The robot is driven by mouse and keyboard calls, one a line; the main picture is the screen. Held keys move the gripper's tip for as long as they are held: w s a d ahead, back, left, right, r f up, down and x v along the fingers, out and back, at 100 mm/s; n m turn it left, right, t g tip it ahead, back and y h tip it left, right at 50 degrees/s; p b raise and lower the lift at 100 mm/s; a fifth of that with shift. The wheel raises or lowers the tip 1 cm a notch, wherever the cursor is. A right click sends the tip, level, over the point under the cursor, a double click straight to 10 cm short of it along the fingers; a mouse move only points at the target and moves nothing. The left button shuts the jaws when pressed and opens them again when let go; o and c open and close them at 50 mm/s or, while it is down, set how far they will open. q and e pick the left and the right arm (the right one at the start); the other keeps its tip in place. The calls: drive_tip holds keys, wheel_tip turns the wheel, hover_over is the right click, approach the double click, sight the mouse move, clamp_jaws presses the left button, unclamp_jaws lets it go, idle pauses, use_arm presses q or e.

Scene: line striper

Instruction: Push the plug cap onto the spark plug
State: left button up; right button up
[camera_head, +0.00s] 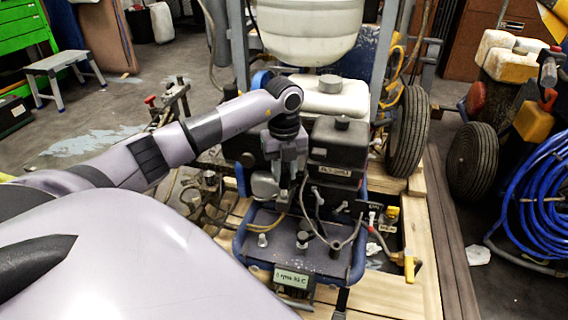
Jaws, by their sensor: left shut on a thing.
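My left gripper (285,190) points down at the left side of the line striper's engine (338,145). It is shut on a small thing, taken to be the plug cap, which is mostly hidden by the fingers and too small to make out. A dark lead (318,205) curves down beside the gripper. The spark plug cannot be made out among the engine parts, so I cannot tell whether cap and plug touch. My right gripper is not in view.
A blue-framed dark deck (290,250) with small fittings lies just in front. A white tank (330,95) stands behind the engine. The machine rests on a wooden pallet (428,240). Wheels and a blue hose coil (540,200) are at the right; open floor is at the left.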

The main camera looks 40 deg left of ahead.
use_arm(q)
drive_tip(key=shift+f+b, duration=0.4)
drive_tip(key=shift+f, duration=0.55)
drive_tip(key=o, duration=1.4)
